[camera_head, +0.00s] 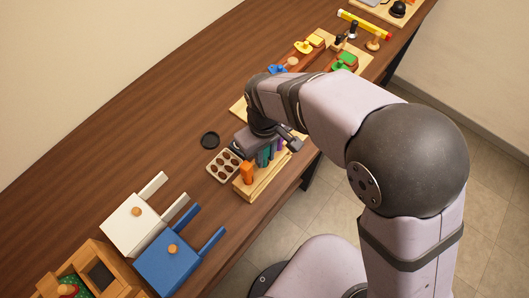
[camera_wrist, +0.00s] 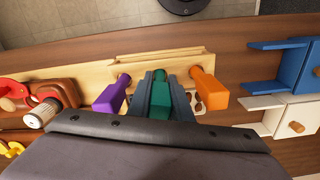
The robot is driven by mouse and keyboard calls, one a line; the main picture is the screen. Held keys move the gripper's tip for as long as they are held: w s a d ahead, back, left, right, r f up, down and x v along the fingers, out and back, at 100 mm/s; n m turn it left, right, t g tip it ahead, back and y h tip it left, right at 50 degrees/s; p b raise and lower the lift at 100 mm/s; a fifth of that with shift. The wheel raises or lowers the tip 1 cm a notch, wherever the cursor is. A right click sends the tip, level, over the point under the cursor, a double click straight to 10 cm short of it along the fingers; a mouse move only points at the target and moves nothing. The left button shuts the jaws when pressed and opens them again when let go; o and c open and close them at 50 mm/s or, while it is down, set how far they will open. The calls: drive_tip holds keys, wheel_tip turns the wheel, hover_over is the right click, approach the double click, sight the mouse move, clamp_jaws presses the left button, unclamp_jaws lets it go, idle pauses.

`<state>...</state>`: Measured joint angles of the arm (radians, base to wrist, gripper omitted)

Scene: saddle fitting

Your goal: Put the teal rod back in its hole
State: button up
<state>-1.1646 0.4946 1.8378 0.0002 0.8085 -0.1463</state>
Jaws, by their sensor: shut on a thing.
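The teal rod (camera_wrist: 160,102) is between the two fingers of my gripper (camera_wrist: 158,88) in the wrist view. My gripper is shut on it. In the head view only a small part of the teal rod (camera_head: 262,157) shows under my gripper. The light wooden rack (camera_wrist: 130,70) runs behind the rod, and its front ledge also shows in the head view (camera_head: 262,182). A purple rod (camera_wrist: 111,96) stands left of the teal rod and an orange rod (camera_wrist: 209,90) right of it. The teal rod's hole is hidden, and I cannot tell how deep the rod sits.
White (camera_head: 131,222) and blue (camera_head: 167,262) pieces with prongs lie at the lower left. Coloured toys crowd the far end. The table's left side is clear.

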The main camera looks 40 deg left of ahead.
drive_tip(key=shift+f, duration=0.35)
drive_tip(key=o, duration=0.9)
drive_tip(key=shift+o, duration=0.2)
drive_tip(key=shift+r, duration=0.1)
drive_tip(key=shift+r+b, duration=1.1)
drive_tip(key=shift+r, duration=2.5)
